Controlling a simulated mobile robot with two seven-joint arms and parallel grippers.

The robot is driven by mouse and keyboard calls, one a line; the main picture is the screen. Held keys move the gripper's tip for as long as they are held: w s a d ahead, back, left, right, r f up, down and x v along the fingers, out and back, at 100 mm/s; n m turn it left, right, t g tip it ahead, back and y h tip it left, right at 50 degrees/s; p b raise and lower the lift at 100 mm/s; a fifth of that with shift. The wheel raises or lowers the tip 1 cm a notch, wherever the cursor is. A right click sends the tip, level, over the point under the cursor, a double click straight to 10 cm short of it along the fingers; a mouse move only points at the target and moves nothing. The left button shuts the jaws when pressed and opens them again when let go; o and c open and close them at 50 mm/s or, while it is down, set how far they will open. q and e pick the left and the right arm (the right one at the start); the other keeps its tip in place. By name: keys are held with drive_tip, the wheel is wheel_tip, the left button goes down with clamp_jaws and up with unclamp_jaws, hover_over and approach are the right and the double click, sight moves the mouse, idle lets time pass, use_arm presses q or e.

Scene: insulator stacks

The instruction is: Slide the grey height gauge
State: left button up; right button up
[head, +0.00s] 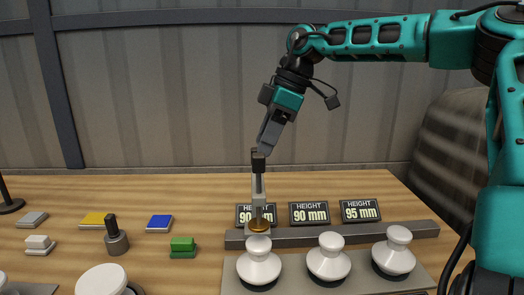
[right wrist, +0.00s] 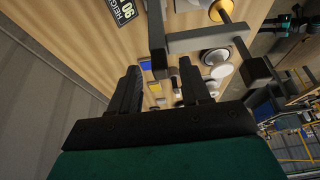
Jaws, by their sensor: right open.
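The grey height gauge (head: 258,188) stands upright at the centre of the head view, above the grey rail, with a gold disc (head: 259,225) at its foot. Its grey bars (right wrist: 198,40) also cross the upper part of the right wrist view. My right gripper (head: 262,150) comes down from above, tilted, with its tips at the top of the gauge. In the right wrist view its two dark fingers (right wrist: 162,75) are apart with a gap between them. I cannot tell whether they touch the gauge. My left gripper is not in view.
Three white insulators (head: 328,258) stand on a grey plate in front of the rail (head: 405,232). Height signs (head: 310,213) stand behind it, one partly hidden by the gauge. Coloured blocks (head: 182,246) and a dark-handled weight (head: 116,238) lie left. A wall closes the back.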

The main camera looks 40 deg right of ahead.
drive_tip(key=shift+x, duration=1.3)
drive_tip(key=shift+c, duration=0.4)
clamp_jaws()
